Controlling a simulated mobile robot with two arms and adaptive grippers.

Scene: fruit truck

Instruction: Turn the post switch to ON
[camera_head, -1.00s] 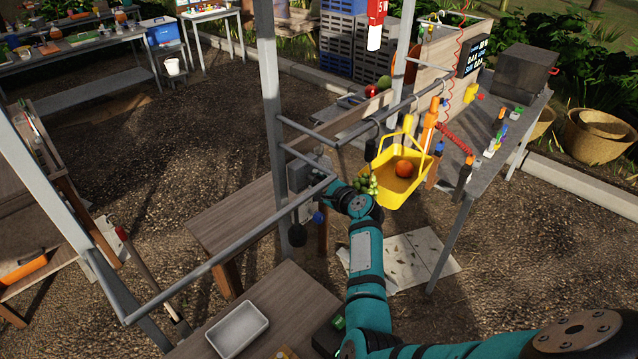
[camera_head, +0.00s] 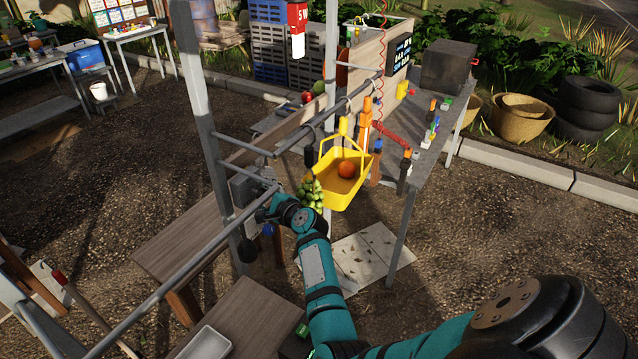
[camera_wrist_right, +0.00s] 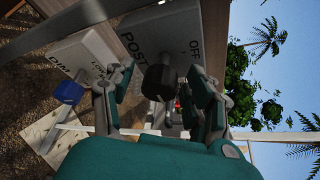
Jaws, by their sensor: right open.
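The post switch is a grey box (camera_wrist_right: 163,38) with the words POST and OFF on it and a black knob (camera_wrist_right: 158,82) standing out from its face. In the head view the grey box (camera_head: 243,188) hangs on a metal post, its face mostly turned from view. My right gripper (camera_wrist_right: 163,92) is open, with one finger on each side of the black knob in the wrist view. I cannot tell whether the fingers touch it. In the head view my right gripper (camera_head: 264,208) is beside the box, its fingers hard to make out. My left gripper is out of view.
A second grey box (camera_wrist_right: 82,55) with a blue knob (camera_wrist_right: 68,92) sits beside the post box. A yellow basket (camera_head: 345,185) with an orange and a bunch of green fruit (camera_head: 312,193) hang close to my right arm. Metal rails and a wooden bench (camera_head: 175,240) are near.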

